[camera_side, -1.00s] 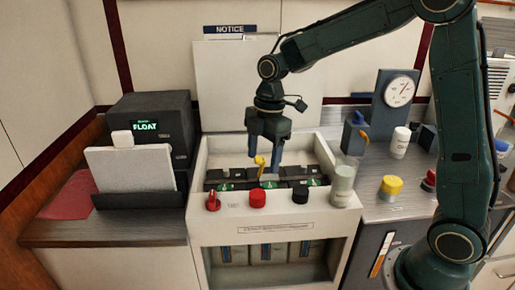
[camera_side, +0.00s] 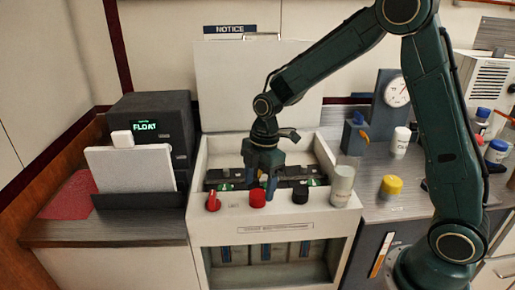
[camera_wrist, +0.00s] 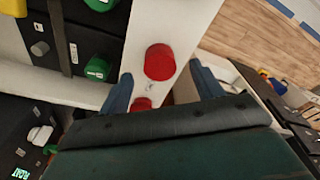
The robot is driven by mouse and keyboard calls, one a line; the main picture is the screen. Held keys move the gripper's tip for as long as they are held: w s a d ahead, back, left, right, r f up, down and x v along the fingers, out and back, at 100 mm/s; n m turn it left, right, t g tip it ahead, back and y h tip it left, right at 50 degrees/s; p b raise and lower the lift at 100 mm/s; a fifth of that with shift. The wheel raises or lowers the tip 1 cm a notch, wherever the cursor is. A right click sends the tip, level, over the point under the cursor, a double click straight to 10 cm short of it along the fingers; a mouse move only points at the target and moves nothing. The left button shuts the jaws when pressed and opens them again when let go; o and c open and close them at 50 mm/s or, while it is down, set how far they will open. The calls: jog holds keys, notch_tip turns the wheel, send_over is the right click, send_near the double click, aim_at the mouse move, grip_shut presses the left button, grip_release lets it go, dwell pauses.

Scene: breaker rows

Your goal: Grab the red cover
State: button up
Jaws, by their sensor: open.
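A round red cover (camera_side: 258,200) sits on the front ledge of the white breaker box (camera_side: 230,228), between a red knob (camera_side: 213,202) and a black cap (camera_side: 300,195). In the wrist view the red cover (camera_wrist: 159,61) lies between the lines of my two fingertips, with a gap on both sides. My gripper (camera_side: 261,184) is open and empty, pointing down just behind and above the cover in the side view. A smaller red part (camera_wrist: 141,104) shows nearer my palm in the wrist view. I cannot tell whether the fingers touch the cover.
A grey-white cylinder (camera_side: 342,186) stands at the ledge's right end, and a yellow cap (camera_side: 391,186) sits on the counter beyond. Dark breakers with green parts (camera_wrist: 97,68) lie in the box behind the ledge. A black display unit (camera_side: 150,128) stands left.

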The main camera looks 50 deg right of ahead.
aim_at(256, 196)
jog(key=shift+a+f, duration=0.15)
jog(key=shift+f, duration=1.25)
jog(key=c, duration=1.1)
